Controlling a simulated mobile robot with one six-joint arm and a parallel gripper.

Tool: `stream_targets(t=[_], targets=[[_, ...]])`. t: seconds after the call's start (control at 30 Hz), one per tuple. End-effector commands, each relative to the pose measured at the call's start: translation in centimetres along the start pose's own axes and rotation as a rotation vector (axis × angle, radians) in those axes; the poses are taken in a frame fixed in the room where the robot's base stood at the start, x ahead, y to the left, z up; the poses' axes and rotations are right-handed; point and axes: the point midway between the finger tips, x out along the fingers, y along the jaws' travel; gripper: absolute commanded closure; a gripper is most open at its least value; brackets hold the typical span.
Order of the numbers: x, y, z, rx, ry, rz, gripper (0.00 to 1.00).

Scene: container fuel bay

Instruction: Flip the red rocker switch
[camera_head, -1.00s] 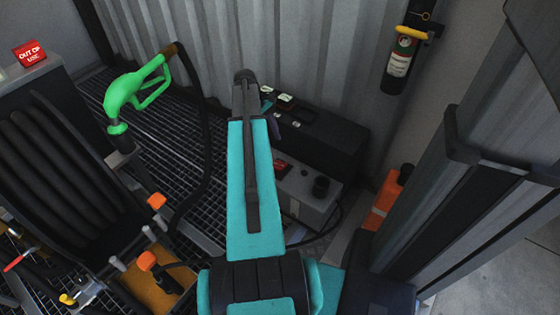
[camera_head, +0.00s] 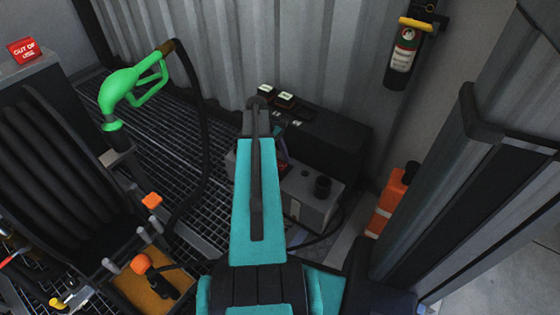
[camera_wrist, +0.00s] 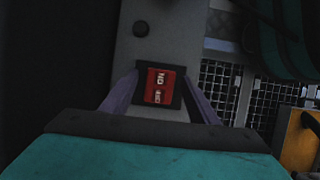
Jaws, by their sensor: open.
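The red rocker switch (camera_wrist: 158,87) shows in the wrist view, in a dark frame on the top of a grey box (camera_wrist: 185,30). White lettering is on it. My gripper (camera_wrist: 159,80) is open, with one purple-grey finger on each side of the switch in the picture. I cannot tell whether the fingers touch the box.
A black box (camera_head: 330,145) stands behind the grey box against the corrugated wall. A green fuel nozzle (camera_head: 125,88) and its hose are at the left. A fire extinguisher (camera_head: 402,60) hangs at the upper right. An orange container (camera_head: 388,205) stands at the right.

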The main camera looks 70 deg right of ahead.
Motion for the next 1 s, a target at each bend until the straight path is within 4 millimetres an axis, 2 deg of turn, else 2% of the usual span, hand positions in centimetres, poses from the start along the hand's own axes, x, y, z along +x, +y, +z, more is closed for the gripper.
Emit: stream_targets(t=[0.23,0.4,0.5,0.77,1.0], targets=[[0.00,0.00,0.01,0.000,0.000,0.000,0.45],[-0.02,0.00,0.01,0.000,0.000,0.000,0.74],[-0.02,0.02,0.01,0.000,0.000,0.000,0.86],[-0.14,-0.03,0.30,0.000,0.027,0.000,0.86],[-0.18,-0.05,0.71,-0.001,0.122,0.001,0.86]])
